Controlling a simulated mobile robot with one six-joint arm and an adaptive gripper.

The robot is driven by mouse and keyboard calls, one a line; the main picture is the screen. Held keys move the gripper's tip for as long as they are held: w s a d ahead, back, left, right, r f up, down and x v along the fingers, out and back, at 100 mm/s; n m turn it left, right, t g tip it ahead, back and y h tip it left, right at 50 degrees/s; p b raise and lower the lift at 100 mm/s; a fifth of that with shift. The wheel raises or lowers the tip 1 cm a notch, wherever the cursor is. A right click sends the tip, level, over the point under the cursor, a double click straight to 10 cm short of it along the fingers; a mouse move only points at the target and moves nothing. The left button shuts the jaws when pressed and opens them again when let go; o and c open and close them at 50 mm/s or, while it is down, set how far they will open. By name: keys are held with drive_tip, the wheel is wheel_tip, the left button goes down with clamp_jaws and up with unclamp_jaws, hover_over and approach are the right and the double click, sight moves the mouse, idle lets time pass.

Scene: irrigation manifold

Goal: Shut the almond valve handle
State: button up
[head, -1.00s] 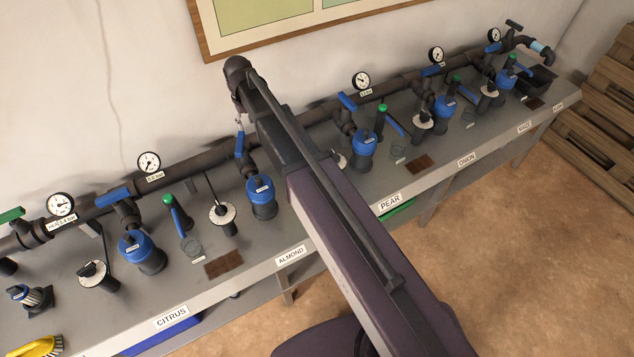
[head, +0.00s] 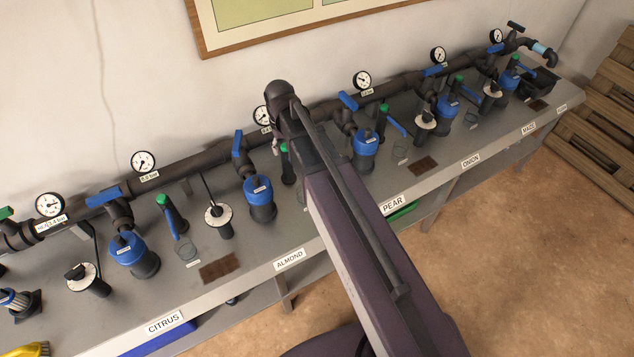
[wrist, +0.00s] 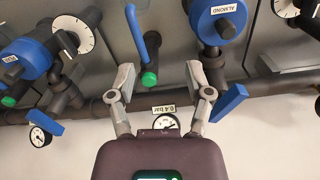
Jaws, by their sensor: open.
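The almond valve handle (head: 238,146) is a blue lever on the branch above the blue-capped ALMOND filter (head: 259,188). It stands nearly upright in the head picture, unlike the slanted citrus and pear handles. In the wrist view the handle (wrist: 229,103) lies just right of the right finger, outside the jaws. My gripper (wrist: 168,90) is open and empty, with the main pipe and a gauge beyond its fingers. In the head view my arm hides most of the gripper; a grey bit of it (head: 276,147) shows right of the handle.
The dark main pipe (head: 190,160) runs along the wall with gauges and other blue handles, such as the citrus handle (head: 105,194) and pear handle (head: 347,101). A green-capped part with a blue lever (wrist: 150,60) is close to the left finger.

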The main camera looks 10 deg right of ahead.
drive_tip(key=s+d+f+m+b, duration=0.1)
drive_tip(key=s+d+f+b, duration=0.3)
drive_tip(key=s+d, duration=0.3)
drive_tip(key=shift+s+f+b, duration=0.35)
drive_tip(key=shift+s+f, duration=0.25)
drive_tip(key=shift+s, duration=0.95)
wheel_tip(320, 180, up, 12)
drive_tip(key=r+m+p, duration=0.1)
drive_tip(key=m+p, duration=0.2)
drive_tip(key=p, duration=0.9)
hover_over(237, 140)
drive_tip(key=shift+f, duration=0.3)
drive_tip(key=shift+f, duration=0.1)
wheel_tip(237, 140, down, 14)
drive_tip(key=b, duration=1.3)
drive_tip(key=shift+r, duration=0.2)
